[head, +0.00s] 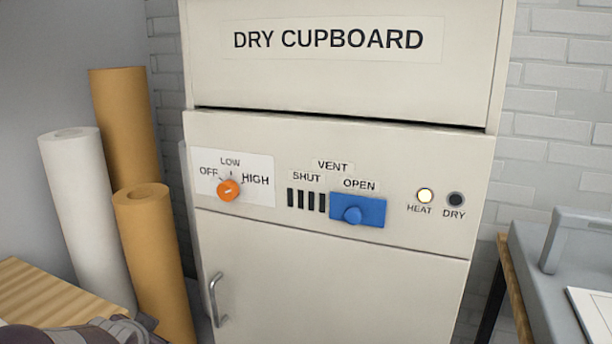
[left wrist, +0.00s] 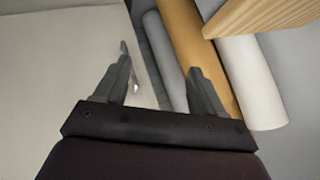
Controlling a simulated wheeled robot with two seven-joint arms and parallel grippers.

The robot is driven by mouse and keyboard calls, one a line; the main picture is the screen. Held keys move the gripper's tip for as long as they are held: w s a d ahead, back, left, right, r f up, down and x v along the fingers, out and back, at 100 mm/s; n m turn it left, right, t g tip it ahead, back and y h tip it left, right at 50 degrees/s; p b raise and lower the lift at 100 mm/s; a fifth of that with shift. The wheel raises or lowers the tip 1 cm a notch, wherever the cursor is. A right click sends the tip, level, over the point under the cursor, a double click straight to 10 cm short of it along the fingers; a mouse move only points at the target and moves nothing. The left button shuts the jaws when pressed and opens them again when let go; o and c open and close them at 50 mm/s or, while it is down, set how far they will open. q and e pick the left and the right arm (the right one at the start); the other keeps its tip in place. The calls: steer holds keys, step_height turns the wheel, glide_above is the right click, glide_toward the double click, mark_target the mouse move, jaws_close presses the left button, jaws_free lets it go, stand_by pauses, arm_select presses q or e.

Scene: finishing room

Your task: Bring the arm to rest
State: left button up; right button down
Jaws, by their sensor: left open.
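My left gripper (left wrist: 161,82) is open in the left wrist view, with nothing between its fingers. Its left finger overlaps the cupboard door's handle in that view; I cannot tell whether they touch. In the head view only part of my left arm shows at the bottom left edge. The dry cupboard (head: 330,265) stands ahead with its lower door closed. Its orange knob (head: 228,191) sits below the OFF, LOW and HIGH labels; its exact setting is hard to read. The blue vent slide (head: 357,211) is at the OPEN side, leaving dark slots uncovered. My right gripper is out of view.
The HEAT lamp (head: 425,196) is lit and the DRY lamp (head: 456,200) is dark. A metal door handle (head: 217,300) sticks out low left. Tan and white rolls (head: 85,210) stand left, beside a wooden top (head: 45,295). A grey bench unit (head: 545,285) stands right.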

arm_select(q)
steer(key=s+d+f+n+g+h, duration=0.1)
steer(key=s+d+f+n+g, duration=0.1)
steer(key=s+d+f+g, duration=0.45)
steer(key=s+d+f+n+g+h, duration=0.1)
steer(key=s+d+f+n, duration=0.3)
steer(key=s, duration=0.5)
step_height(320, 180, up, 21)
steer(key=d+m+p, duration=0.1)
steer(key=m+p, duration=0.1)
steer(key=p, duration=2)
steer(key=shift+f+h, duration=0.2)
steer(key=shift+h, duration=0.1)
